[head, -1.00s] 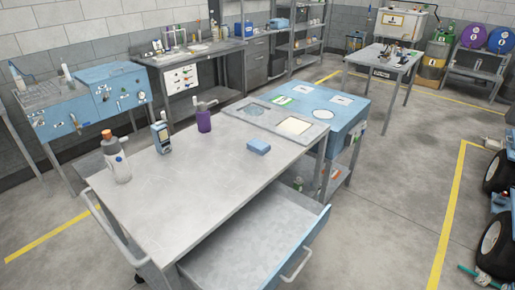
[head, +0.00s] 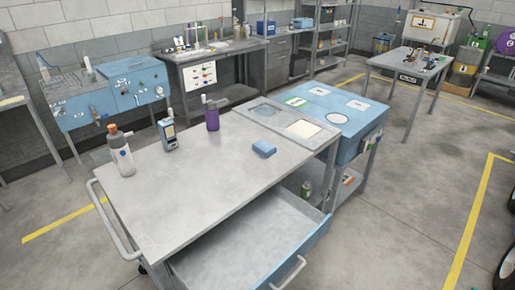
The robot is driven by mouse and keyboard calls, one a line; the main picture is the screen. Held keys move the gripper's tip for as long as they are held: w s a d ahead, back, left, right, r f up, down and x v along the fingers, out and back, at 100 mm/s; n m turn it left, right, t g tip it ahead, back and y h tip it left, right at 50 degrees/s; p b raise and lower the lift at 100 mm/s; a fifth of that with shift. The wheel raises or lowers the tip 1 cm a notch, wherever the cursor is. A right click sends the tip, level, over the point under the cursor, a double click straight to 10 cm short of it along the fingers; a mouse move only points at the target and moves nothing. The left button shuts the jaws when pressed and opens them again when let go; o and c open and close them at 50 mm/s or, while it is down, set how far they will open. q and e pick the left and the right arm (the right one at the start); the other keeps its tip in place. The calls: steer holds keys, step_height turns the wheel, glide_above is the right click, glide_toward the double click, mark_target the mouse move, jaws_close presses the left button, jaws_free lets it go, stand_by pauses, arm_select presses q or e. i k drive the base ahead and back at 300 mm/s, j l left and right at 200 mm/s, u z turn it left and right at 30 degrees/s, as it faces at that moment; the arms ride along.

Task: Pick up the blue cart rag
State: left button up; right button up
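A small folded blue rag (head: 264,148) lies on the grey metal top of the cart (head: 205,180), near the right edge of that top. It is in the open, with nothing on it. Neither of my grippers shows in the head view.
On the cart stand a grey bottle with an orange cap (head: 121,152), a blue handheld meter (head: 168,134) and a purple container (head: 212,118). An open, empty-looking drawer (head: 250,245) juts from the cart's front. A blue station (head: 350,118) adjoins its far right.

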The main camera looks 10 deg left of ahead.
mark_target(263, 147)
steer(key=i+l+u, duration=0.1)
steer(key=l+u, duration=0.2)
steer(key=l, duration=0.2)
steer(key=l+u, duration=0.3)
steer(key=l, duration=0.2)
steer(key=i+l+u, duration=0.1)
steer(key=l+u, duration=0.2)
steer(key=l, duration=0.25)
steer(key=l+u, duration=0.25)
steer(key=l, duration=0.25)
steer(key=i+l+u, duration=0.15)
steer(key=l+u, duration=0.15)
steer(key=l, duration=0.25)
steer(key=l+u, duration=0.25)
steer(key=l, duration=0.25)
